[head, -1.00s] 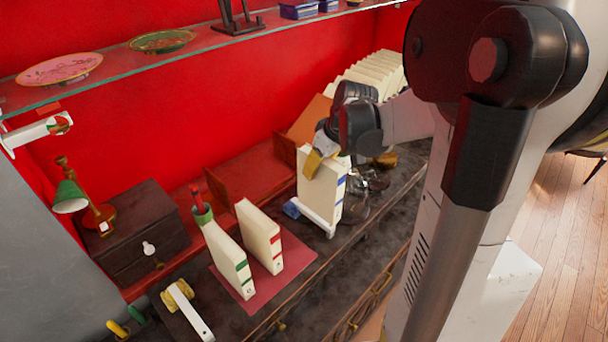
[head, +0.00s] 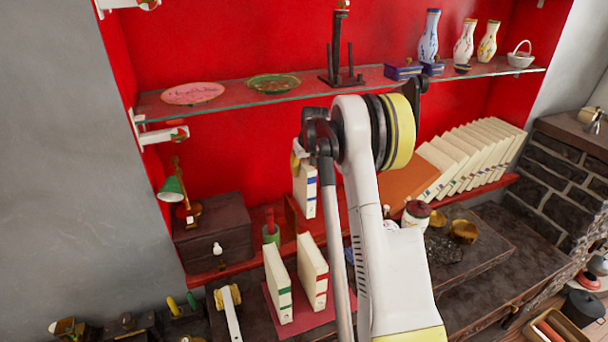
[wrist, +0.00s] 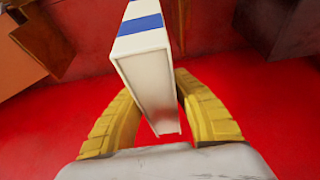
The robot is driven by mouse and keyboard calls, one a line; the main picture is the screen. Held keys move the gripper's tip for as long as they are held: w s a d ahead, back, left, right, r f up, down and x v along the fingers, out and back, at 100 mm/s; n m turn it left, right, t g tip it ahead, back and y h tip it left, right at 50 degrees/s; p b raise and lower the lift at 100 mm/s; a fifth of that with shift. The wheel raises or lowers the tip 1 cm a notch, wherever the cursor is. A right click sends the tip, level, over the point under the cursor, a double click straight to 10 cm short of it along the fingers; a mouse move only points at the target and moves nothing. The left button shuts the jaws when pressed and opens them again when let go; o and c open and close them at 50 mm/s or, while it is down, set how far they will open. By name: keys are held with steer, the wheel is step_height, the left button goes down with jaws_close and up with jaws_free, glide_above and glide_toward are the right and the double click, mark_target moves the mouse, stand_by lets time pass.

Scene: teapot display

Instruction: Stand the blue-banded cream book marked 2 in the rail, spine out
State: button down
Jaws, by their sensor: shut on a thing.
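The cream book with blue bands (head: 310,192) is upright in the head view, its banded spine facing the camera. My gripper (head: 298,160) is shut on its upper part, and the arm partly hides it. In the wrist view the book (wrist: 148,70) is between the two yellow fingers (wrist: 158,112). The reddish-brown wooden rail (head: 291,215) shows at its left end board, just below and left of the book; much of it is hidden behind the book and my arm. I cannot tell whether the book touches it.
A green-banded book (head: 277,285) and a red-banded book (head: 312,272) stand on a red mat (head: 298,327). A leaning orange-brown board (head: 402,187) and a row of cream books (head: 470,155) are at right. A glass shelf (head: 225,100) runs above.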

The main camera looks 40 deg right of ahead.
steer(key=shift+w+f, duration=0.2)
steer(key=shift+f+b, duration=2.45)
steer(key=shift+f, duration=1.45)
steer(key=shift+f+b, duration=0.3)
steer(key=shift+f, duration=0.1)
steer(key=c, duration=1.1)
jaws_free()
steer(key=shift+s, duration=0.1)
